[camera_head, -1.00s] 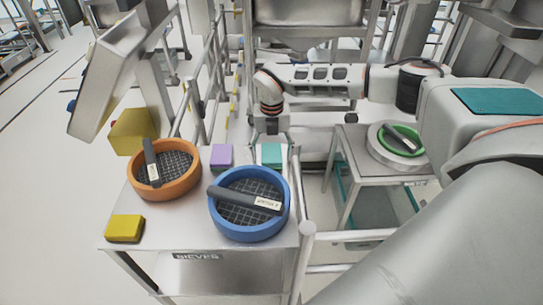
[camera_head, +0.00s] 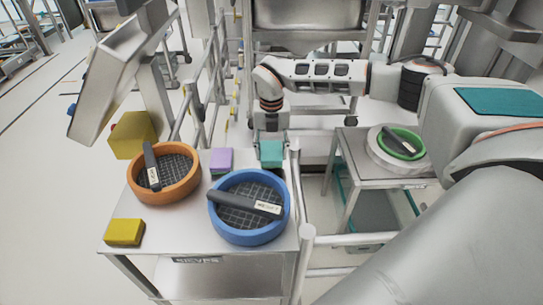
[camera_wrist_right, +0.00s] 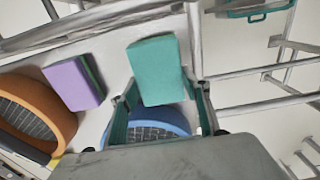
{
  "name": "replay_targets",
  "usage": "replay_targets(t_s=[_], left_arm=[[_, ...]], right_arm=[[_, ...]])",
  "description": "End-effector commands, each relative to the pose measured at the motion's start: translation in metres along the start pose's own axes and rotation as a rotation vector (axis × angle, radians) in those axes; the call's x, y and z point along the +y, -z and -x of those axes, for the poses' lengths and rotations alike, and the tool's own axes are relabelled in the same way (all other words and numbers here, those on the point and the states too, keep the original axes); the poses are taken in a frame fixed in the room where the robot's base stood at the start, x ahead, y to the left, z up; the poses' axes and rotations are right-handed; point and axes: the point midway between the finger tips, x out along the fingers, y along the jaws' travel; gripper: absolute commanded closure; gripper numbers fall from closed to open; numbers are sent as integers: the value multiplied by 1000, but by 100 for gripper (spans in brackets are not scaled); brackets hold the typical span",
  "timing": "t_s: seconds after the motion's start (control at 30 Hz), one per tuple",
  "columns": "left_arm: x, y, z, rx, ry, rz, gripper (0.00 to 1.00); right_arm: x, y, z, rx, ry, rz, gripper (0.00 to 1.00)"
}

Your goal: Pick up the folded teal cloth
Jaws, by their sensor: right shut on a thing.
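The folded teal cloth (camera_head: 271,154) is a small block at the back right of the metal table, behind the blue sieve. My right gripper (camera_head: 270,140) comes down on it from above and is shut on it. In the right wrist view, the teal cloth (camera_wrist_right: 157,67) lies between the two fingers of my right gripper (camera_wrist_right: 165,98). Whether its underside is clear of the table I cannot tell. My left gripper is not in view.
A blue sieve (camera_head: 284,210) with a dark tool across it stands just in front of the cloth. A purple block (camera_head: 221,160) lies to the left. An orange sieve (camera_head: 187,190) and a yellow block (camera_head: 124,232) are further left. A metal rail post (camera_head: 309,260) stands at the table's right.

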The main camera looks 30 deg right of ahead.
Motion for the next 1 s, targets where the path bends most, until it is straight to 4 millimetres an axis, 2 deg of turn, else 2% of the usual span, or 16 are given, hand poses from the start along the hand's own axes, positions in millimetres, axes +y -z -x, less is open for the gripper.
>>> replay_targets(t_s=[0.4, 0.6, 0.8, 1.0], left_arm=[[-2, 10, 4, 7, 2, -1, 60], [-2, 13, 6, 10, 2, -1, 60], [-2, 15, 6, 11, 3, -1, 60], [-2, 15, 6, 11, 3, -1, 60]], right_arm=[[1, -1, 111, -5, -3, 0, 73], [0, 0, 152, -3, -2, 0, 73], [0, 0, 171, -1, 0, 1, 73], [0, 0, 176, 0, 0, 1, 73]])
